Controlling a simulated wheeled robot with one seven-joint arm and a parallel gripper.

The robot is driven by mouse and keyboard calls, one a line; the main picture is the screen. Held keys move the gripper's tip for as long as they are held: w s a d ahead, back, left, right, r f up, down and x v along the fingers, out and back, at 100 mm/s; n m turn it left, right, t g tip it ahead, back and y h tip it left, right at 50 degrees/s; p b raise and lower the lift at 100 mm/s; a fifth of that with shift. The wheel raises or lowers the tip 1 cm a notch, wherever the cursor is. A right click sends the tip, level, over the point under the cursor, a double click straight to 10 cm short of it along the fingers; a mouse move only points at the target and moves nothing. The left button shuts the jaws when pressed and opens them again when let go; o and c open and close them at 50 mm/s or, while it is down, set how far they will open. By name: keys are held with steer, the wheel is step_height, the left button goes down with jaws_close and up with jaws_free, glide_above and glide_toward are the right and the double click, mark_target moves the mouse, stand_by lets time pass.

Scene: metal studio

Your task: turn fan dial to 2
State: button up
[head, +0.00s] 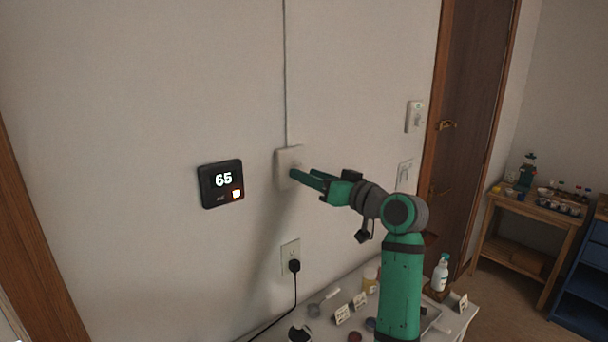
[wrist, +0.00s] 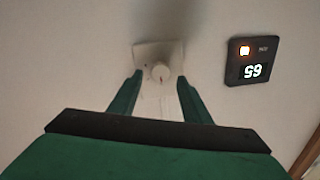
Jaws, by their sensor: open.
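The fan dial is a round white knob (wrist: 160,73) on a white square wall plate (head: 289,157), with a thin conduit running up from the plate in the head view. My gripper (head: 297,177) is at the plate, its green fingers pointing at the wall. In the wrist view my gripper (wrist: 158,90) is open, with one finger on each side of the knob and a gap showing at both sides. The fingers hide the knob in the head view. I cannot read any dial marks or tell which setting it points to.
A black thermostat (head: 221,183) showing 65 is on the wall left of the plate. An outlet (head: 290,257) with a black plug is below. Other switch plates (head: 415,116) are right, near a wooden door (head: 480,120). A cluttered table (head: 345,290) stands below.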

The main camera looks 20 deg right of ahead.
steer(key=shift+x, duration=1.2)
steer(key=c, duration=1)
steer(key=shift+c, duration=0.2)
steer(key=shift+m, duration=0.5)
steer(key=m, duration=1.1)
steer(key=shift+d+f+m+t, duration=0.2)
steer(key=shift+m+t, duration=0.1)
steer(key=shift+t, duration=0.1)
